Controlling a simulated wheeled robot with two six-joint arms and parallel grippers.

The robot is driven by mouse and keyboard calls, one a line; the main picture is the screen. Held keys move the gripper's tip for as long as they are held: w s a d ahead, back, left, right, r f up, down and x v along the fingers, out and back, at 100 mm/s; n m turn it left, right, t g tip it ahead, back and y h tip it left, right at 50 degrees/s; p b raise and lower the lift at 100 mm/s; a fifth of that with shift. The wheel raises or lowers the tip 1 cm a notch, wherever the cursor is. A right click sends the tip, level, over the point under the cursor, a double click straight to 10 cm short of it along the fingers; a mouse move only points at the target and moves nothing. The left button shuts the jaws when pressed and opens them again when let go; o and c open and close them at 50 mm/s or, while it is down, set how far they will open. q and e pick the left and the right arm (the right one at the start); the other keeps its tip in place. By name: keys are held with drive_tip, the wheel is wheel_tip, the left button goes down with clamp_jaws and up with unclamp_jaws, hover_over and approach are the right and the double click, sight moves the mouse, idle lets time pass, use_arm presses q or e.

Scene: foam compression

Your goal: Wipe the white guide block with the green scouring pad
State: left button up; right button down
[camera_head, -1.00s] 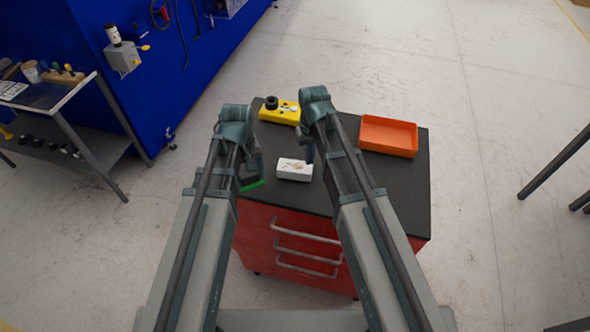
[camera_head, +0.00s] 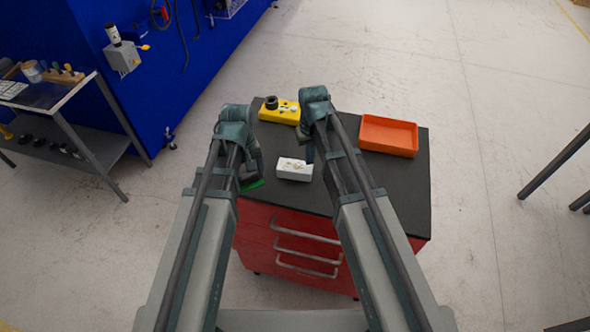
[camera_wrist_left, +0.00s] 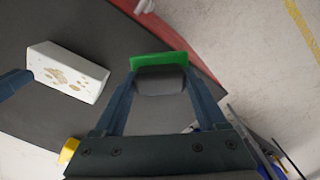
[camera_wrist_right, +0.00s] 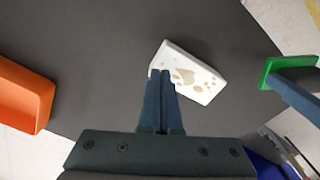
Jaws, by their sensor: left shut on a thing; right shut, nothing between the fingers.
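The white guide block (camera_head: 294,169) lies on the dark cabinet top, with brownish stains on its upper face. The stains also show in the left wrist view (camera_wrist_left: 67,73) and the right wrist view (camera_wrist_right: 189,74). My left gripper (camera_wrist_left: 160,80) is shut on the green scouring pad (camera_wrist_left: 158,61), holding it by its dark grey backing. The pad (camera_head: 252,184) is left of the block and apart from it, near the cabinet's front edge. My right gripper (camera_wrist_right: 160,73) is shut and empty at the block's edge; I cannot tell whether it touches.
An orange tray (camera_head: 388,136) sits at the right of the cabinet top (camera_head: 400,185). A yellow box with a black knob (camera_head: 280,111) stands at the back. The red cabinet front with handles (camera_head: 290,250) drops away below the near edge. Bare top lies right of the block.

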use_arm(q)
drive_tip(key=shift+f+b, duration=0.5)
drive_tip(key=shift+f, duration=0.05)
use_arm(e)
drive_tip(key=shift+f, duration=0.55)
use_arm(q)
drive_tip(key=shift+r, duration=0.15)
use_arm(e)
drive_tip(key=shift+r, duration=0.15)
